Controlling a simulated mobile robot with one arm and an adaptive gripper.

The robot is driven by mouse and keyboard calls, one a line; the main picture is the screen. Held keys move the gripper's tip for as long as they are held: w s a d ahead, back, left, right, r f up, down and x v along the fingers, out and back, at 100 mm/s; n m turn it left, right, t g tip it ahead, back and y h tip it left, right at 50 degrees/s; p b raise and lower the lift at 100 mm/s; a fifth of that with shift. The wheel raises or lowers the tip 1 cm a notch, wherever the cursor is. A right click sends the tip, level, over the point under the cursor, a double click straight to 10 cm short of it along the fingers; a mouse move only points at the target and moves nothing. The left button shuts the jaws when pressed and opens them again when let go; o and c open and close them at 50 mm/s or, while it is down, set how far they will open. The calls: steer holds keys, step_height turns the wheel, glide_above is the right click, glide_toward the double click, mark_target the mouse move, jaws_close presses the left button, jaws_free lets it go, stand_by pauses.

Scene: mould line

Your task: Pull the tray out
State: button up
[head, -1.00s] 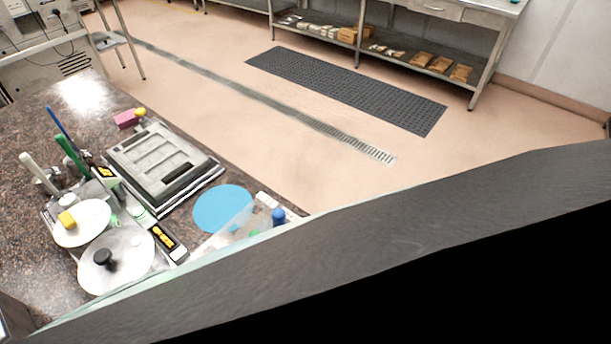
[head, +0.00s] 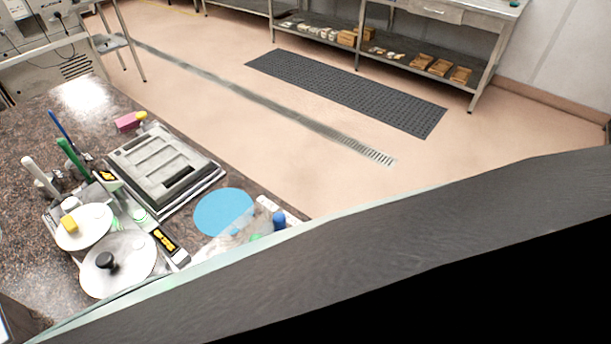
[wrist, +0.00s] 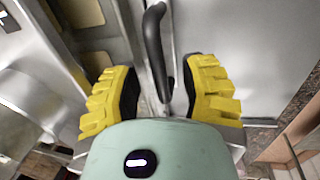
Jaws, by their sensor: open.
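In the wrist view, my gripper (wrist: 163,90) has two yellow ridged fingers, spread apart. A dark curved handle (wrist: 153,42) runs down between them, with clear gaps to both fingers in the picture. Grey metal (wrist: 235,50) lies to the right of the handle. I cannot tell whether this handle belongs to the tray. In the head view, a grey compartmented tray-like piece (head: 133,158) lies on the dark speckled counter (head: 25,125) at the left. My gripper does not show in the head view.
A blue disc (head: 222,211), two white round plates (head: 85,225) (head: 125,262) and several tools crowd the counter. A pink block (head: 127,122) lies at its far edge. Beyond are a dark floor mat (head: 345,90) and a metal shelf bench (head: 400,55). The floor between is clear.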

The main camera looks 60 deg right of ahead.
jaws_close()
stand_by(0.7)
